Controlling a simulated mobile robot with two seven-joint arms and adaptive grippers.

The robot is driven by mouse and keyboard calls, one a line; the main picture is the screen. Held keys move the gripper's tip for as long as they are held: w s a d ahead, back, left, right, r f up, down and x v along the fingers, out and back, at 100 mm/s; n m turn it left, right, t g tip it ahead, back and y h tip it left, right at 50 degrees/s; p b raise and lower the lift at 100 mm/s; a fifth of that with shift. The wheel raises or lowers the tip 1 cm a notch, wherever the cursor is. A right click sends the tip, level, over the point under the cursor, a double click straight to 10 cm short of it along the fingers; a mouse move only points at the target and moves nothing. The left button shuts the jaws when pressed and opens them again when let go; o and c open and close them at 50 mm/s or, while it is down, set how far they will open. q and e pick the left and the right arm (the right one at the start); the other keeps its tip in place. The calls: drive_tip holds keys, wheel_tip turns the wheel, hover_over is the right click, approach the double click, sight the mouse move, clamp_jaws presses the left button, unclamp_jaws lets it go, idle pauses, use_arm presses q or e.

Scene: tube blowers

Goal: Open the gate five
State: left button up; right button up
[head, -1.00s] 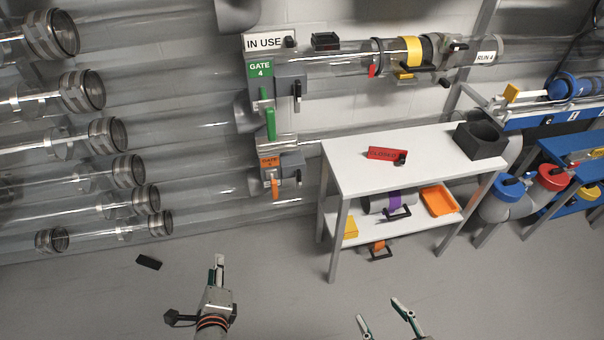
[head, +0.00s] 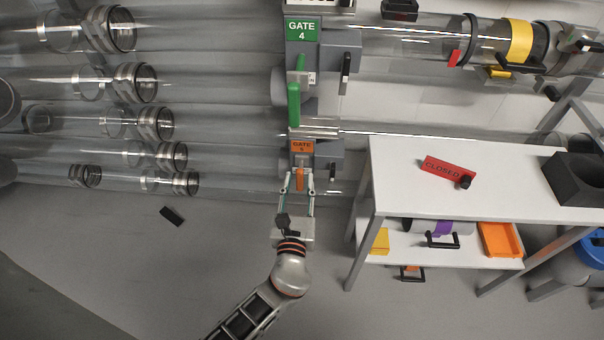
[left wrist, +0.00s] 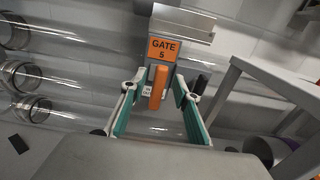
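Gate five is a grey unit with an orange label (head: 303,147) and an orange upright handle (head: 299,180), on the lower tube below gate four. In the left wrist view the "GATE 5" label (left wrist: 163,49) and the orange handle (left wrist: 158,87) sit between and beyond my fingers. My left gripper (head: 299,190) is open, with a finger on each side of the handle in the picture. The wrist view shows the open fingers (left wrist: 158,100) too. Whether they touch the handle cannot be told. My right gripper is not in view.
Gate four, with a green label (head: 302,31) and green handle (head: 294,100), is directly above. A white table (head: 410,200) with a red "CLOSED" sign (head: 447,172) stands to the right. A black block (head: 172,216) lies on the floor at left.

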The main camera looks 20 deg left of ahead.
sight(300, 178)
use_arm(q)
drive_tip(key=shift+x, duration=1.05)
drive_tip(key=shift+w+a, duration=0.1)
drive_tip(key=shift+w, duration=0.35)
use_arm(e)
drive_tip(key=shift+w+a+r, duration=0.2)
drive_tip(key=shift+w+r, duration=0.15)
use_arm(q)
clamp_jaws()
drive_tip(key=v, duration=0.9)
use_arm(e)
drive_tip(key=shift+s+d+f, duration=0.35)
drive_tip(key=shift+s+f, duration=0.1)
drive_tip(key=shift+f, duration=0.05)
use_arm(q)
unclamp_jaws()
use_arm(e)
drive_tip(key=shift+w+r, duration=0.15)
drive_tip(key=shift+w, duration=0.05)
use_arm(q)
drive_tip(key=shift+r, duration=0.1)
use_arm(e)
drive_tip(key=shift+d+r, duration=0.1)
